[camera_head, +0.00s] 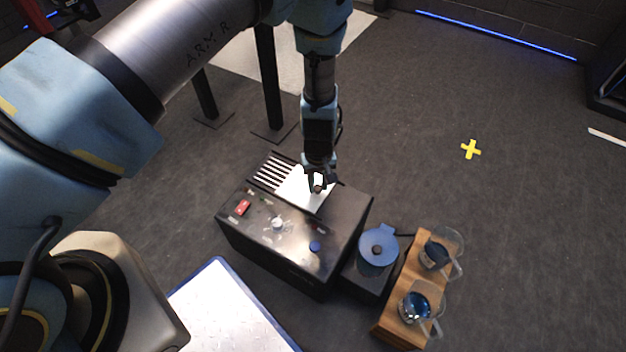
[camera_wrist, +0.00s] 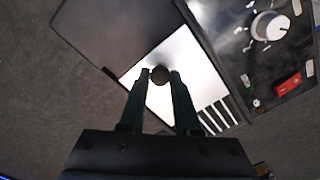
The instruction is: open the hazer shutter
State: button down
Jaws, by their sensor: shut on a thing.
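The hazer is a black box (camera_head: 262,238) on the floor, with a control panel on top. Its shutter is a bright white sliding plate (camera_head: 295,188), also in the wrist view (camera_wrist: 190,60). Several dark and light vent slots (camera_head: 268,172) show uncovered at the plate's left; some also show in the wrist view (camera_wrist: 215,115). A small dark round knob (camera_wrist: 160,75) stands on the plate. My gripper (camera_head: 318,187) is shut on this knob, with one finger on each side of it in the wrist view (camera_wrist: 160,74).
The panel has a red switch (camera_head: 243,207), a white dial (camera_head: 278,223) and a blue button (camera_head: 314,246). To the right, a blue lidded pot (camera_head: 378,247) stands on a black base, beside a wooden stand (camera_head: 395,325) with two glass jugs. Open floor lies beyond.

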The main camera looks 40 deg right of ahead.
jog(key=c, duration=0.6)
grip_release()
notch_tip(320, 180, up, 11)
jog(key=p, duration=0.1)
jog(key=shift+p, duration=0.4)
jog(key=shift+w, duration=0.1)
